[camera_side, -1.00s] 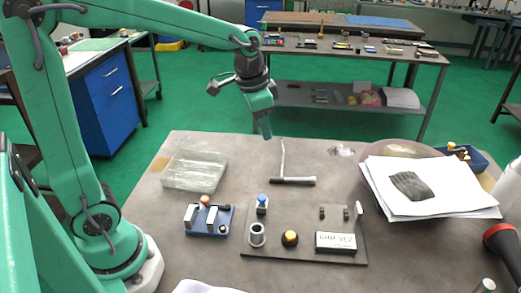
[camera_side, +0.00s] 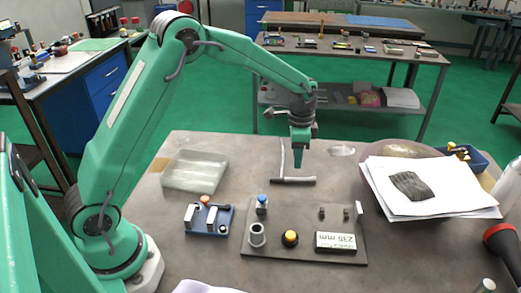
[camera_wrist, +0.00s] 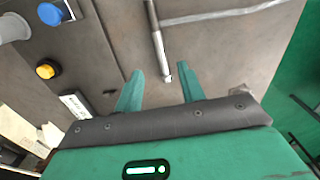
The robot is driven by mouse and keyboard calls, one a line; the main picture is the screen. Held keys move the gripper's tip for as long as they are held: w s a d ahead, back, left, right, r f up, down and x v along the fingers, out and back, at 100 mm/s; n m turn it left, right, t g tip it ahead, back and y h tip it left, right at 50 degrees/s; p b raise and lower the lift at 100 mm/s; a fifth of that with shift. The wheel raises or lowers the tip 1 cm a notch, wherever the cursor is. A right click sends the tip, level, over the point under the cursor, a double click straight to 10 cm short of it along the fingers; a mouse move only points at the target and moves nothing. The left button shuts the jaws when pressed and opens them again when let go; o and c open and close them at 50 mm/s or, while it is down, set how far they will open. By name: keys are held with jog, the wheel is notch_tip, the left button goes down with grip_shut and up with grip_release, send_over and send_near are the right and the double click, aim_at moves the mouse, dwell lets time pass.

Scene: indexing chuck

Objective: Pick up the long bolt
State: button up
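A dark straight bar (camera_side: 296,181) lies on the grey table, with a paler thin rod (camera_side: 282,158) running from it toward the far side, together like a T. It looks like the long bolt, but I cannot tell for certain. In the wrist view the dark bar (camera_wrist: 156,40) ends in a bright tip between my finger ends, and the pale rod (camera_wrist: 220,14) runs off to the right. My gripper (camera_side: 300,155) is above the bar, pointing down; I cannot tell the exact height. In the wrist view my gripper (camera_wrist: 160,68) has its two green fingers apart, with nothing held.
A grey plate (camera_side: 255,230) carries a blue-topped peg (camera_side: 262,200), a ring (camera_side: 257,240), a yellow-topped knob (camera_side: 290,236) and a "235 mm" label (camera_side: 336,241). A blue block (camera_side: 222,225), a clear tray (camera_side: 195,170) and papers (camera_side: 440,200) flank it.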

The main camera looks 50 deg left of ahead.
aim_at(292, 180)
jog(key=shift+f, duration=1.4)
jog(key=shift+f, duration=2.6)
grip_shut()
